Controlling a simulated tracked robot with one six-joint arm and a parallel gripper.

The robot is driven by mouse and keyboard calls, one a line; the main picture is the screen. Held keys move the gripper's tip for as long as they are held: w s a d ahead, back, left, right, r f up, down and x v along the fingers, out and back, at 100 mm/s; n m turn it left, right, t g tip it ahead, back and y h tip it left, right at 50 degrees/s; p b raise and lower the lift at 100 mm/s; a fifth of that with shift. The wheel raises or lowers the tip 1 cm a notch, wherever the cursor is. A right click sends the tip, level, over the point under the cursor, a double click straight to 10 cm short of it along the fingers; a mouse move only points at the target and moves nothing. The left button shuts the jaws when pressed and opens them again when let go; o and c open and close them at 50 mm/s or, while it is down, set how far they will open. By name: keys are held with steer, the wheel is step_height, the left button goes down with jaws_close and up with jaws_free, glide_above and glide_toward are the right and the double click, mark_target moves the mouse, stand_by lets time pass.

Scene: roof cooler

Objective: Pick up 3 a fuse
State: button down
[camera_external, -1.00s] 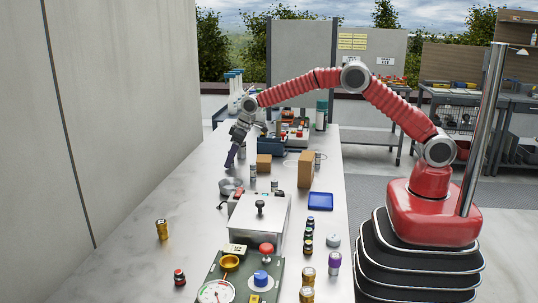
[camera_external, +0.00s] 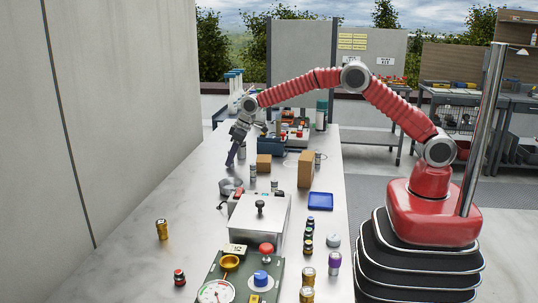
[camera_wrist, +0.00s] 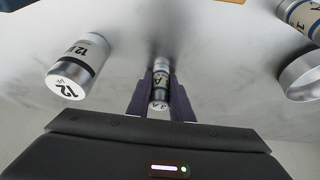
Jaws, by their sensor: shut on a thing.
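In the external view my gripper (camera_external: 231,160) points down at the far left part of the bench, and the fuse cannot be made out there. Another banded cylinder marked A (camera_wrist: 302,16) is at the upper right of the wrist view.
A silver round part (camera_wrist: 300,78) is at the right of the wrist view. On the bench (camera_external: 130,255) are brown boxes (camera_external: 305,168), a blue tray (camera_external: 320,201), a grey box device (camera_external: 258,222) and several small jars. A wall stands left. The bench's left front is mostly clear.

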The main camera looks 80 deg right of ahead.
step_height(320, 180, up, 10)
steer(key=shift+r, duration=0.1)
stand_by(0.6)
stand_by(0.4)
